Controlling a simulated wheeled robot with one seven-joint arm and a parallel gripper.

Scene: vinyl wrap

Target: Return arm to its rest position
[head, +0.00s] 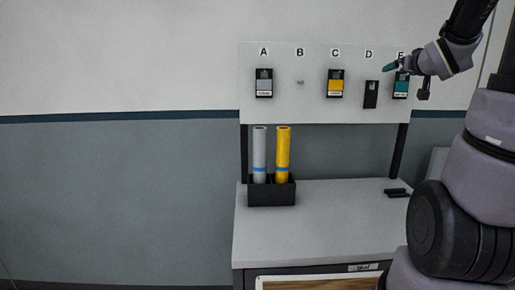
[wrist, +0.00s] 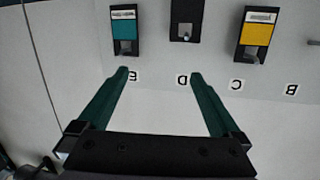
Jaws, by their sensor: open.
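My gripper (wrist: 158,76) is open and empty in the wrist view, its two green fingers spread apart in front of the white board, near the letters E and D. In the head view my gripper (head: 388,68) is at the board's upper right, partly in front of the letter E. My arm comes in from the right edge of the head view. A black holder with a teal card (head: 401,86) hangs under E; it also shows in the wrist view (wrist: 125,29), beyond the left finger and apart from it.
The white board (head: 300,106) also bears a grey card (head: 264,86) under A, a yellow card (head: 336,86) under C and a black holder (head: 371,95) under D. Below, a black box (head: 271,194) holds a grey roll (head: 259,150) and a yellow roll (head: 283,150) on the worktop (head: 330,222).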

